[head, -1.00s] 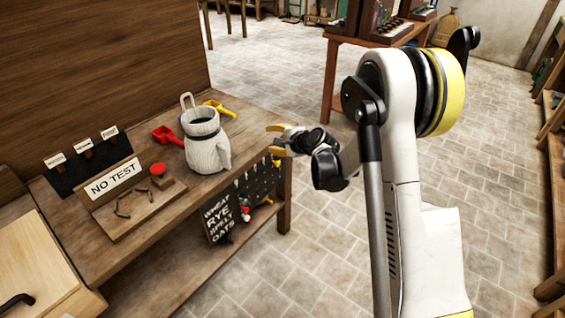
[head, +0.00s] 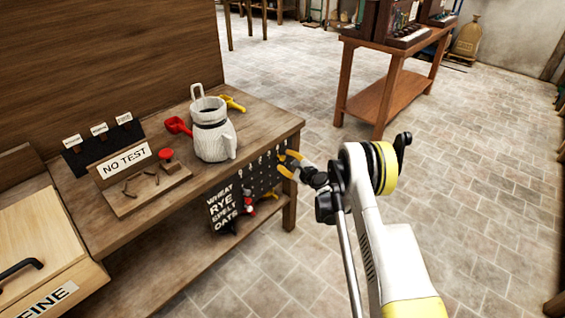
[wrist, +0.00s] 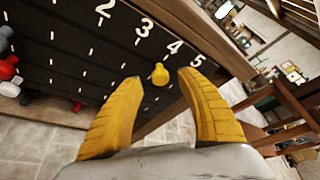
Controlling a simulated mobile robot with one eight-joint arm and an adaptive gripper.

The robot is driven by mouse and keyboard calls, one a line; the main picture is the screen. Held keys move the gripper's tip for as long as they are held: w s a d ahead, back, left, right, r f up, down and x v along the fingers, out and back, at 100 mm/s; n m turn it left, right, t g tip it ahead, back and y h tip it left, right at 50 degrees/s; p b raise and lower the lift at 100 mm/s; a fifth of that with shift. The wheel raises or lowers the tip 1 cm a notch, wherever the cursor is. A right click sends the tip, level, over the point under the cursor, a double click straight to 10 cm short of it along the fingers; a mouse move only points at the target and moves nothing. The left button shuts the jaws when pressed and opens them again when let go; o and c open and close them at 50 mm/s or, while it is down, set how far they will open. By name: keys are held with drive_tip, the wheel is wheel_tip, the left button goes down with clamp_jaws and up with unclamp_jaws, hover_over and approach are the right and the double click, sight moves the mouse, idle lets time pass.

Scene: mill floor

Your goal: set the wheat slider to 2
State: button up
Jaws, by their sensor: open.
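The black slider board (head: 262,178) hangs on the bench front, with wheat, rye, spelt and oats labels (head: 223,201) at its left end. In the wrist view its numbers (wrist: 146,25) 2 to 5 run along the upper edge. A yellow knob (wrist: 160,74) sits on the board towards the 4 and 5 end. Red knobs (wrist: 8,68) and dark ones show farther left. The row labels are out of the wrist view, so I cannot tell which row the yellow knob is in. My gripper (head: 289,163) is open, its fingers pointing at the board on either side of the yellow knob.
The bench (head: 265,122) carries a white jug (head: 212,140), a red scoop (head: 177,125) and a NO TEST sign (head: 124,163). A lower shelf (head: 200,262) lies under the board. Another wooden table (head: 385,100) stands farther back.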

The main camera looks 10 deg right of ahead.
sight(284, 159)
drive_tip(key=shift+b+x, duration=0.4)
drive_tip(key=shift+x, duration=1.2)
clamp_jaws()
drive_tip(key=s+a, duration=0.4)
drive_tip(key=a, duration=0.1)
drive_tip(key=s+a, duration=0.2)
drive_tip(key=a, duration=0.1)
drive_tip(key=shift+a, duration=0.15)
unclamp_jaws()
drive_tip(key=v, duration=0.7)
drive_tip(key=shift+s+d, duration=0.25)
